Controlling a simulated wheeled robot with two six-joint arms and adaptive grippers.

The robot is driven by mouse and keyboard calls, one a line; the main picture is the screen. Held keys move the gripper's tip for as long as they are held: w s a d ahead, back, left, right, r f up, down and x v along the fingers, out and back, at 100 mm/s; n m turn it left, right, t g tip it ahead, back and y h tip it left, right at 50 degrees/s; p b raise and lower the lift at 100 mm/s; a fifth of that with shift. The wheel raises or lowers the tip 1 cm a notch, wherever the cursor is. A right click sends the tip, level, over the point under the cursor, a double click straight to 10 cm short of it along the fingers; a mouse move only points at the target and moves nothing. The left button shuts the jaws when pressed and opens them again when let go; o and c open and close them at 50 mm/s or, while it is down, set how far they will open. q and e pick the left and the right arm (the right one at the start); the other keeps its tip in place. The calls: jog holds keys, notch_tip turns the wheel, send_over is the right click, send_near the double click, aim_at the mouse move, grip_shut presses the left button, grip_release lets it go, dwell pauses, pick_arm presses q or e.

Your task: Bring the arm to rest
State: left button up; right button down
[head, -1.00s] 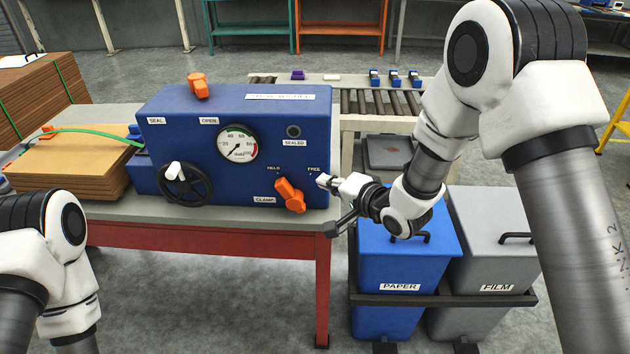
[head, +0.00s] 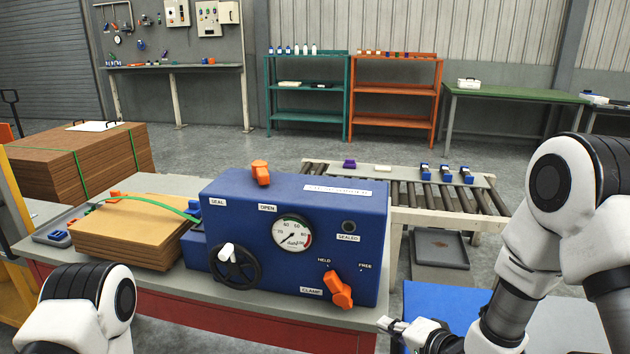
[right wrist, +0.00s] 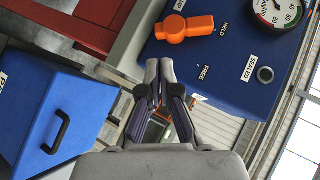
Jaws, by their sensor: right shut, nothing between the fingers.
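My right gripper (head: 388,325) is at the lower right of the head view, beside the right front corner of the blue press (head: 300,220). In the right wrist view its fingertips (right wrist: 160,65) are together, with nothing between them. The orange clamp lever (head: 340,290) is on the press front, to the left of the gripper and apart from it; it also shows in the right wrist view (right wrist: 185,27). My left arm shows at the lower left of the head view, but its gripper is out of view.
The blue paper bin (right wrist: 50,115) is below and near my right gripper. The press stands on a grey-topped table (head: 180,290) with a stack of boards (head: 130,235). A roller conveyor (head: 440,195) is behind at the right. The floor beyond is open.

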jog(key=s+d+f+g+h+p, duration=0.15)
jog(key=s+f+g, duration=0.25)
jog(key=s+f, duration=0.7)
jog(key=s+d+f+n+g+h, duration=0.2)
jog(key=s+f+n+g, duration=0.1)
jog(key=s, duration=0.6)
jog(key=s+d+f+n+g+h, duration=0.2)
jog(key=s+d+f+n+g, duration=0.1)
jog(key=s+f+n, duration=0.3)
jog(key=s+f+g, duration=0.1)
jog(key=s+f, duration=0.1)
jog(key=s, duration=0.2)
jog(key=shift+s+d+f, duration=0.15)
jog(key=shift+s+d, duration=0.1)
jog(key=shift+d, duration=0.1)
